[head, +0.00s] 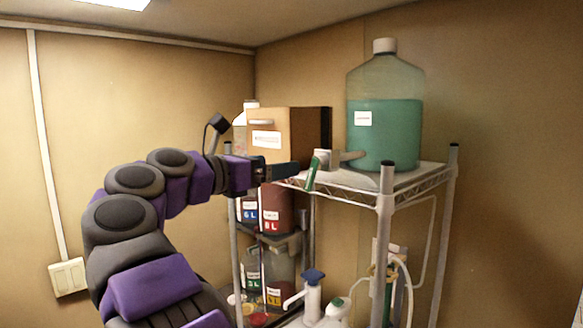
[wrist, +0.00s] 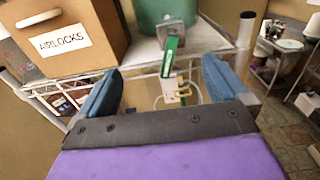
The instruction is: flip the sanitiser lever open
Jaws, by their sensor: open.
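The big clear jug of green liquid (head: 385,130) stands on the top shelf of a wire rack. A grey tap (head: 335,157) sticks out from its base, and the green lever (head: 312,174) hangs down from the tap's front end. In the wrist view the jug (wrist: 158,14), the tap (wrist: 177,31) and the green lever (wrist: 170,56) show ahead, the lever upright in the picture. My gripper (head: 292,169) is open and empty, just left of the lever. In the wrist view the lever lies between the lines of the blue fingers (wrist: 160,75), beyond them; no contact shows.
A cardboard box marked AIRLOCKS (wrist: 62,35) stands on the same shelf, left of the jug and close to my gripper. The rack's front post (head: 385,215) is to the right. Labelled bottles (head: 277,208) and pump dispensers (head: 312,295) fill lower shelves.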

